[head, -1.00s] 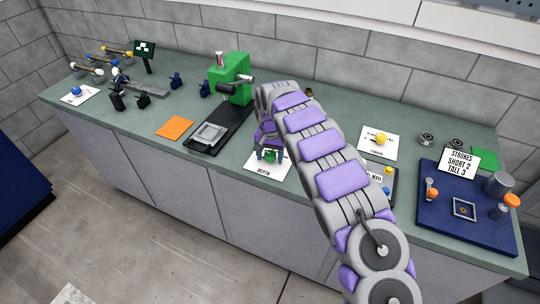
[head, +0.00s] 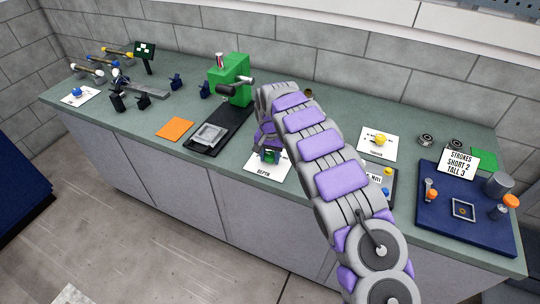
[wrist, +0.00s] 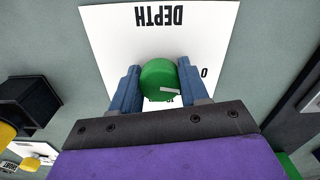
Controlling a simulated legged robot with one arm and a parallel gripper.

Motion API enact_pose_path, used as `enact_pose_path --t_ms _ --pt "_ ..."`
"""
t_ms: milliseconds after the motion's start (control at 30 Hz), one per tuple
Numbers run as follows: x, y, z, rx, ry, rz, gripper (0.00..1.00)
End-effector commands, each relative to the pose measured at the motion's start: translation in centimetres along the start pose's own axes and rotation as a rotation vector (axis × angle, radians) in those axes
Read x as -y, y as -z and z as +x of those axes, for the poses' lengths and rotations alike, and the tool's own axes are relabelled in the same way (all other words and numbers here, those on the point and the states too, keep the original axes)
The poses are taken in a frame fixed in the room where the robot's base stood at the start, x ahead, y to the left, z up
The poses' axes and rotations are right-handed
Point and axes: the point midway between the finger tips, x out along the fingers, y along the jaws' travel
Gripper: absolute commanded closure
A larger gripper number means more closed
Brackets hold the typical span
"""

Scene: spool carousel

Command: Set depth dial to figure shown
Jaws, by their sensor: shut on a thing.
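The green depth dial (wrist: 158,80) sits on a white plate (wrist: 100,30) marked DEPTH, which reads upside down in the wrist view. A pale pointer line shows on the dial's face. Part of a green number and a 0 show on the plate beside it; the other figures are hidden. My gripper (wrist: 158,88) is shut on the dial, one blue finger on each side. In the head view the dial (head: 270,156) shows under my gripper. A card (head: 459,163) at the right reads STROKES SHORT 2 TALL 3.
A green press (head: 232,78) on a dark base stands left of my arm. An orange square (head: 175,128) lies further left. A yellow knob (head: 380,140) on a white plate and a blue tray (head: 440,215) lie to the right.

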Motion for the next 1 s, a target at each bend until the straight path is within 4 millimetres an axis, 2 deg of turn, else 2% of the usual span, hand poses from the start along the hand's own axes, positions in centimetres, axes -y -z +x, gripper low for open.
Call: enact_pose_path --t_ms 267,1000 --pt "0.20 -0.12 -0.33 0.002 -0.001 0.161 0.86" --pt "0.35 0.05 -0.38 -0.003 0.005 0.858 0.86"
